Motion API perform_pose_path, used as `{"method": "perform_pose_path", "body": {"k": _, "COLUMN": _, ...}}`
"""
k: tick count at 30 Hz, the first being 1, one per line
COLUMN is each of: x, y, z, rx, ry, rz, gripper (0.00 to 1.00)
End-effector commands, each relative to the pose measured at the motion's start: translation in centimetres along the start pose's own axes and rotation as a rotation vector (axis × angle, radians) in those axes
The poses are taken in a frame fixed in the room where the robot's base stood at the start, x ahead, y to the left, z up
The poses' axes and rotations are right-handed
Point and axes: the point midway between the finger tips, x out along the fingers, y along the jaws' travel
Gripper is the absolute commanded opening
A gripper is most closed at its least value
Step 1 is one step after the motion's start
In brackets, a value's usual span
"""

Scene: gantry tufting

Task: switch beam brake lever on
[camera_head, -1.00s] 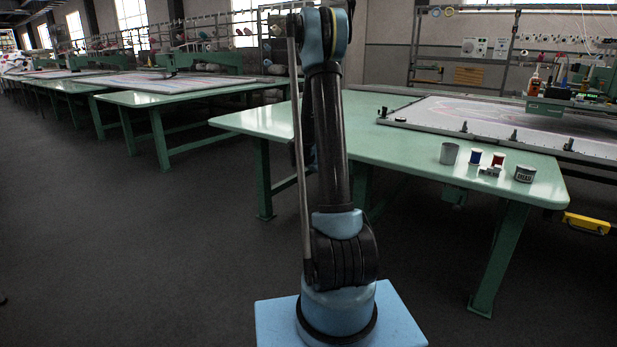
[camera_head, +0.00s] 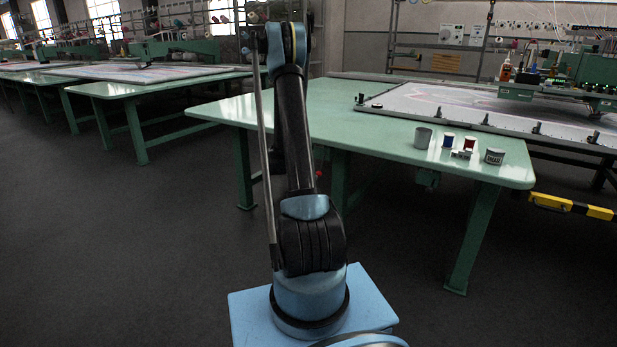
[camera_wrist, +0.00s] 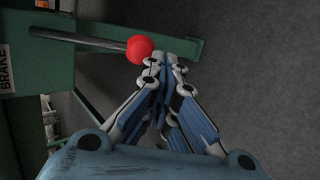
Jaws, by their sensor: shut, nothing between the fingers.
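The brake lever (camera_wrist: 95,42) is a grey rod that ends in a round red knob (camera_wrist: 140,49), at the top of the wrist view. A white plate reading BRAKE (camera_wrist: 5,68) is at the left edge. My gripper (camera_wrist: 167,62) is shut and empty, with its fingertips close beside the knob, on its lower right in the picture. I cannot tell if they touch it. In the head view a small red spot (camera_head: 318,173) shows under the green table (camera_head: 385,150), perhaps the knob. My gripper is hidden there behind my arm.
A green bar (camera_wrist: 195,45) and green panel surround the lever. On the table stand a grey cup (camera_head: 423,138), two spools (camera_head: 448,141) and a tin (camera_head: 494,157). The dark floor at left is clear.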

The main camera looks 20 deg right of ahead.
Motion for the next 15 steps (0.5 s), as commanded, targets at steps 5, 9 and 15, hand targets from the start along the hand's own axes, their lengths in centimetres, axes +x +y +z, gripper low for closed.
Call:
{"method": "perform_pose_path", "body": {"k": 5, "x": 0.51, "y": 0.04, "z": 0.04, "rx": 0.001, "ry": -0.001, "rz": 0.000, "gripper": 0.00}}
{"method": "perform_pose_path", "body": {"k": 9, "x": 0.63, "y": 0.06, "z": 0.05, "rx": 0.001, "ry": -0.002, "rz": 0.000, "gripper": 0.00}}
{"method": "perform_pose_path", "body": {"k": 15, "x": 0.64, "y": 0.08, "z": 0.06, "rx": 0.001, "ry": -0.002, "rz": 0.000, "gripper": 0.00}}
